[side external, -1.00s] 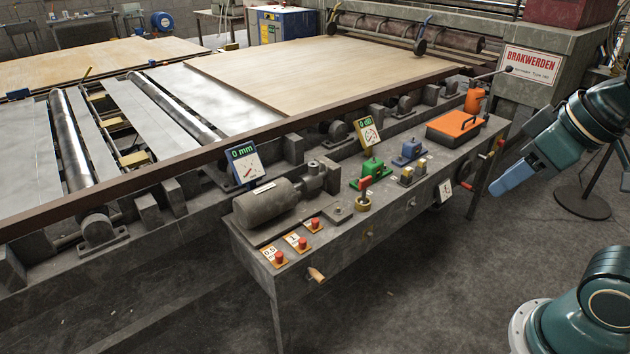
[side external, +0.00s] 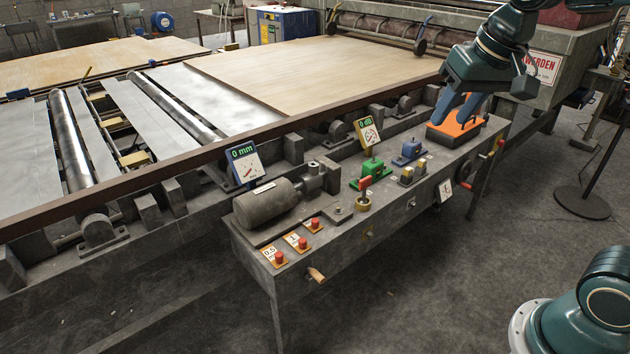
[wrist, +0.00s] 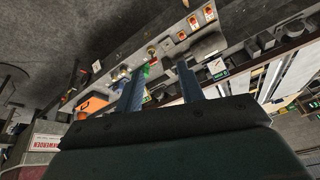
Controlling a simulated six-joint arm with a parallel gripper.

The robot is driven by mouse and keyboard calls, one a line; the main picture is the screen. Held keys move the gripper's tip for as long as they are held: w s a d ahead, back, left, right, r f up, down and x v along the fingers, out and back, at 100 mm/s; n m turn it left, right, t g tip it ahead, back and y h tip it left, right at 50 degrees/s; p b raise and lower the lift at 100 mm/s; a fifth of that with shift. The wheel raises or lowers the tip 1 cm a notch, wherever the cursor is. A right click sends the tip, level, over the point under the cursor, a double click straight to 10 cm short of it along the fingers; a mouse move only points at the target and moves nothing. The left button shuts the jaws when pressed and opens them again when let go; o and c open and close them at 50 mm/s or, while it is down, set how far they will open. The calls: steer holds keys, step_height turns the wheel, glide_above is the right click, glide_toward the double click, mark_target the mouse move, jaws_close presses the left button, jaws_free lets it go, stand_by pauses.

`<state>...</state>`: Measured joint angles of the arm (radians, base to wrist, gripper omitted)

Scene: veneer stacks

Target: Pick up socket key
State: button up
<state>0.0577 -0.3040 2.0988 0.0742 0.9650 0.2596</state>
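An orange-topped block (side external: 440,135) stands at the right end of the grey bench. In the earlier side view a dark handled tool, perhaps the socket key, lay on its top; now my fingers cover that spot, and I cannot make it out clearly. My gripper (side external: 456,122) points down over the block, its blue fingers in front of or just above the orange top; I cannot tell if they touch. In the wrist view my gripper (wrist: 158,76) has its two fingers well apart, with nothing visible held between them. The orange block (wrist: 92,105) shows left of the fingers there.
The grey bench (side external: 340,250) carries a motor (side external: 268,203), a green block (side external: 369,177), a blue block (side external: 411,152), red push buttons and a dial sign (side external: 368,133). Rollers and a large veneer sheet (side external: 320,72) lie behind. Floor in front is clear.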

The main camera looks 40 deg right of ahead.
steer(key=w+d+f+m+g, duration=0.15)
steer(key=w+d+m, duration=0.25)
steer(key=w, duration=0.8)
steer(key=m+g, duration=0.3)
steer(key=m, duration=0.7)
glide_above(366, 178)
steer(key=a, duration=0.2)
step_height(366, 178, down, 25)
steer(key=shift+d+r+h, duration=0.2)
steer(key=shift+h, duration=0.1)
steer(key=shift+f, duration=0.1)
steer(key=shift+d+f, duration=0.2)
steer(key=shift+f, duration=1.2)
steer(key=shift+d+f, duration=0.15)
steer(key=shift+f, duration=1.2)
steer(key=shift+d+f, duration=0.2)
steer(key=shift+f, duration=1.2)
steer(key=shift+d+f, duration=0.15)
steer(key=shift+f, duration=1.15)
steer(key=shift+d+f, duration=0.15)
steer(key=shift+f, duration=1.15)
